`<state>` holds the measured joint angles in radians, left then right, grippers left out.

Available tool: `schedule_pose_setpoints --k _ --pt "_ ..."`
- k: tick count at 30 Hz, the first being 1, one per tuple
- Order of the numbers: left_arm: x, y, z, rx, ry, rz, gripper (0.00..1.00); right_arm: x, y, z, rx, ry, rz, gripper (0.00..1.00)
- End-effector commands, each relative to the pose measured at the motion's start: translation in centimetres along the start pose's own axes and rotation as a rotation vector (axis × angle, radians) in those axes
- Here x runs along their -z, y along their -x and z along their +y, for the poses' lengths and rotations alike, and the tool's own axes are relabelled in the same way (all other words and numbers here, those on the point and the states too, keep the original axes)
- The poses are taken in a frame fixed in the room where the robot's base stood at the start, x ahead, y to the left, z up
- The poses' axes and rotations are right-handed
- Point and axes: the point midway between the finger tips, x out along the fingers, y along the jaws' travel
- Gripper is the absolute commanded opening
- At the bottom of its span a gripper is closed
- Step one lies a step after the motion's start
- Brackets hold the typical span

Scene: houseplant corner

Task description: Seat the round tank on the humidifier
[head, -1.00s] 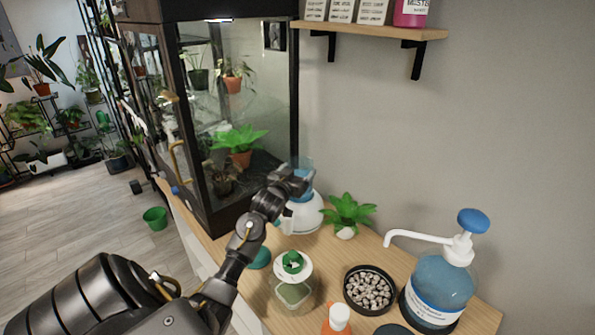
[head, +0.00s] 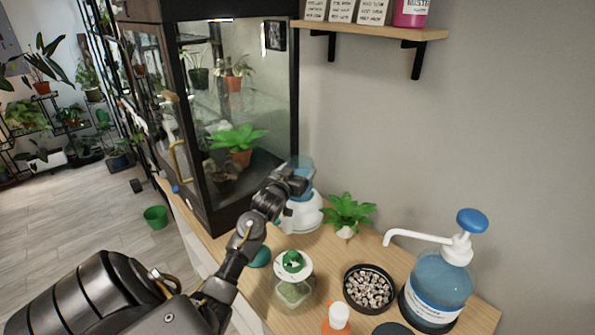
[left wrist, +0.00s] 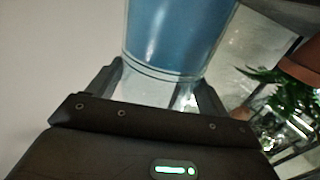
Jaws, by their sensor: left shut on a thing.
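The round tank (head: 302,163) is clear blue; its top shows just behind my left gripper (head: 298,184) in the head view. My left gripper is shut on the tank. In the left wrist view the tank (left wrist: 175,38) fills the upper middle, between the two fingers (left wrist: 163,88). The white humidifier (head: 306,216) stands on the wooden table against the glass cabinet, directly below the gripper and tank. The gripper hides where tank and humidifier meet, so I cannot tell whether they touch. My right gripper is in neither view.
A green plant (head: 348,212) stands close to the right of the humidifier. A clear jar with a green-and-white lid (head: 293,264), a black bowl of pebbles (head: 369,288) and a large pump bottle (head: 438,285) stand nearer. The glass cabinet (head: 240,120) rises behind on the left.

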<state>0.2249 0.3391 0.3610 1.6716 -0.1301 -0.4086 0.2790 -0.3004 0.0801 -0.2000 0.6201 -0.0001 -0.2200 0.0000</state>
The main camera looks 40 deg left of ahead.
Motion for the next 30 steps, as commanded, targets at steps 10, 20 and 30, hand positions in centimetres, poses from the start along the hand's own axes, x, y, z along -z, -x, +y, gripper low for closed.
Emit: schedule_pose_setpoints --k 10,20,30 --pt "-0.1 0.0 0.0 0.0 0.0 0.006 0.08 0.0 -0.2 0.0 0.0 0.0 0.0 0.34" --pt "-0.7 0.0 0.0 0.0 0.0 0.007 0.08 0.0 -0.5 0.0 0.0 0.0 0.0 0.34" --pt "-0.9 0.0 0.0 0.0 0.0 0.004 0.88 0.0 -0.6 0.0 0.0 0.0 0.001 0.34"
